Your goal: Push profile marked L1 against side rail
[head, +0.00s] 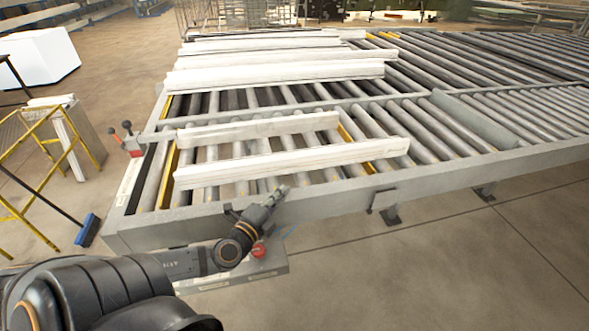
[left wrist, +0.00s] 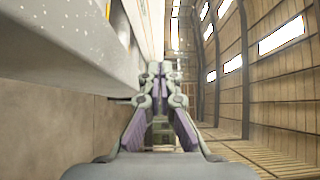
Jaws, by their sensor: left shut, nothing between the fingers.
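Two long white profiles lie on the near roller lane: a longer near one (head: 290,164) and a shorter one behind it (head: 258,131). No L1 mark is legible on either. The grey near side rail (head: 330,207) runs along the front of the lane, and a grey middle rail (head: 300,107) runs behind the profiles. My left gripper (head: 281,190) is shut and empty, its tips above the near rail and close to the near side of the longer profile. I cannot tell if they touch. The left wrist view also shows the shut fingers (left wrist: 160,70).
Several white profiles (head: 275,75) lie on the far roller lane. Yellow strips (head: 168,175) cross the rollers. A red-based lever unit (head: 133,148) sits at the left end. A yellow frame (head: 40,150) and a blue broom (head: 87,229) stand left. Floor in front is clear.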

